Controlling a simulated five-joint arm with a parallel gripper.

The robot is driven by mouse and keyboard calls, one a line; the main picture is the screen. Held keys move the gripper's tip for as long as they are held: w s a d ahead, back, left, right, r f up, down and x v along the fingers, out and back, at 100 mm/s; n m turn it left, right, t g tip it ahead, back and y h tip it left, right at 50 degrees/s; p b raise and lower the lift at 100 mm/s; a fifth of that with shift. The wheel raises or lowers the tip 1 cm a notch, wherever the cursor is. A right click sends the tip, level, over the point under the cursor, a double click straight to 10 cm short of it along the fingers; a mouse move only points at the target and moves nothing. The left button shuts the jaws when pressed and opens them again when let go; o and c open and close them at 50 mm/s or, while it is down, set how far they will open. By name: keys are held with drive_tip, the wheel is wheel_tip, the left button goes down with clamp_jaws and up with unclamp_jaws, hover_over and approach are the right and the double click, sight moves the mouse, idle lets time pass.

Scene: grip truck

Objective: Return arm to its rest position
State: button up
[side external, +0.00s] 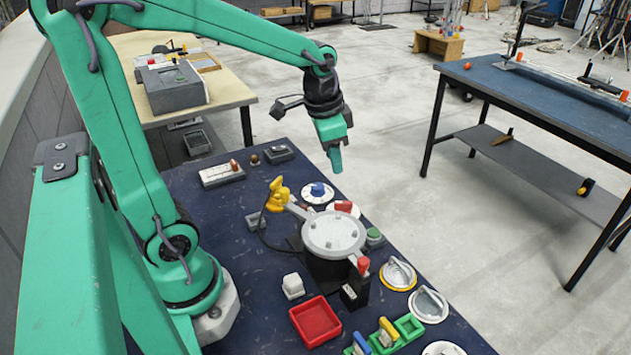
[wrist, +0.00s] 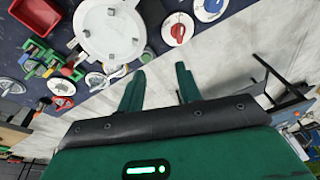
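My green arm reaches out over the dark blue table. My gripper (side external: 335,160) hangs above the table's far right edge, pointing down, past the round grey device. In the wrist view my gripper (wrist: 160,70) has its two green fingers apart, with only pale floor between them. Nothing is held. In the side view the fingers overlap, so their gap does not show there. The round grey-topped device (side external: 334,233) stands on the table and also shows in the wrist view (wrist: 110,28).
The dark blue table (side external: 190,190) carries a yellow handset (side external: 277,194), a red tray (side external: 315,321), green bins (side external: 408,329) and several round dials. A wooden bench (side external: 226,88) stands behind, a blue-topped table (side external: 545,98) at right. Open floor lies between.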

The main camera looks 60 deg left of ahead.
drive_tip(key=s+d+r+n+t, duration=0.1)
drive_tip(key=s+d+r, duration=0.1)
drive_tip(key=s, duration=0.3)
drive_tip(key=s+d+r+n+t, duration=0.2)
drive_tip(key=s, duration=0.4)
drive_tip(key=shift+d+r+n, duration=0.25)
drive_tip(key=shift+n, duration=0.05)
idle(0.7)
